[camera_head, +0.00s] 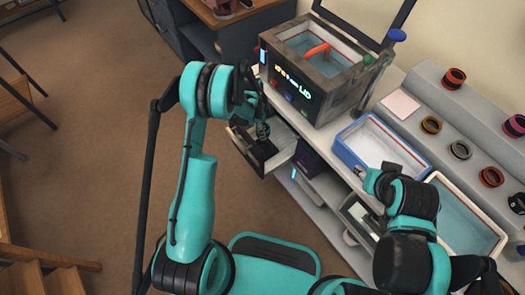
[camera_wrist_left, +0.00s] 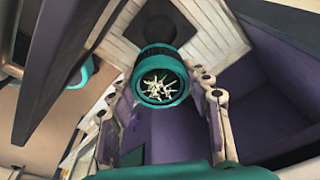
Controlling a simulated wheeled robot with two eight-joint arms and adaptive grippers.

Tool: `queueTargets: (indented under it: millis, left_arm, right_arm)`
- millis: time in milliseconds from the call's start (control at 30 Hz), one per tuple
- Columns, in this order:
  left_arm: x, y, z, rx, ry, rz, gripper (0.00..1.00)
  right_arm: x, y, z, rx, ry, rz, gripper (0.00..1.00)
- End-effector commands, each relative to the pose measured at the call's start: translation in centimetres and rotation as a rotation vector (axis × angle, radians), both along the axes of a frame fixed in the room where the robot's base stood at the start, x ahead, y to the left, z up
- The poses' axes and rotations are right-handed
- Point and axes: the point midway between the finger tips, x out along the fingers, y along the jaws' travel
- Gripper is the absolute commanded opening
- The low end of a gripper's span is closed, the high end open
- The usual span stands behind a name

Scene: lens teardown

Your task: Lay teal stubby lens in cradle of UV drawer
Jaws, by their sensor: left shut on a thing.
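The teal stubby lens (camera_wrist_left: 160,82) shows in the left wrist view, its teal-rimmed end facing the camera, with pale branching marks inside and a dark barrel beyond. My left gripper (camera_wrist_left: 166,108) is shut on it, with a finger on either side. In the head view my left gripper (camera_head: 262,130) is at the open drawer (camera_head: 278,163) below the dark box; the lens cannot be made out there. The drawer's interior looks purple in the wrist view, and its cradle is not clearly visible. My right gripper (camera_head: 362,172) is beside the blue-rimmed tray; its fingers are too small to read.
The dark box (camera_head: 315,75) with a lit display stands above the drawer. The blue-rimmed tray (camera_head: 345,157) and a red-rimmed tray (camera_head: 498,236) lie on the bench. Several lens rings, including an orange one (camera_head: 491,177), sit on the stepped shelf. Another open drawer (camera_head: 352,238) is lower down.

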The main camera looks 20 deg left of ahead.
Motion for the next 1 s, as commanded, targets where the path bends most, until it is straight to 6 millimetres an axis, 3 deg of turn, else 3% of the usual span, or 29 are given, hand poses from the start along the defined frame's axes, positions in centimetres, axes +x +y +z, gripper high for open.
queueTargets:
  millis: [33, 200, 533, 900, 1000]
  left_arm:
    - [0.3, 0.0, -1.5, 0.0, 0.001, -0.05, 0.11]
    - [0.6, 0.1, -4.0, 0.001, 0.0, -0.159, 0.11]
    - [0.6, 0.1, -9.7, 0.001, 0.0, -0.173, 0.11]
    - [0.6, 0.1, -14.0, 0.001, 0.0, -0.172, 0.11]
    - [0.6, 0.1, -14.0, 0.001, 0.0, -0.172, 0.11]
  right_arm:
    - [0.0, 0.0, -0.3, 0.0, 0.0, 0.0, 0.4]
    - [0.0, 0.0, -0.6, 0.0, 0.0, 0.0, 0.4]
    - [0.0, 0.0, -2.9, 0.0, 0.0, 0.0, 0.4]
    - [0.0, 0.0, -4.7, 0.0, 0.0, 0.0, 0.4]
    - [0.0, 0.0, -4.6, 0.0, 0.0, 0.0, 0.4]
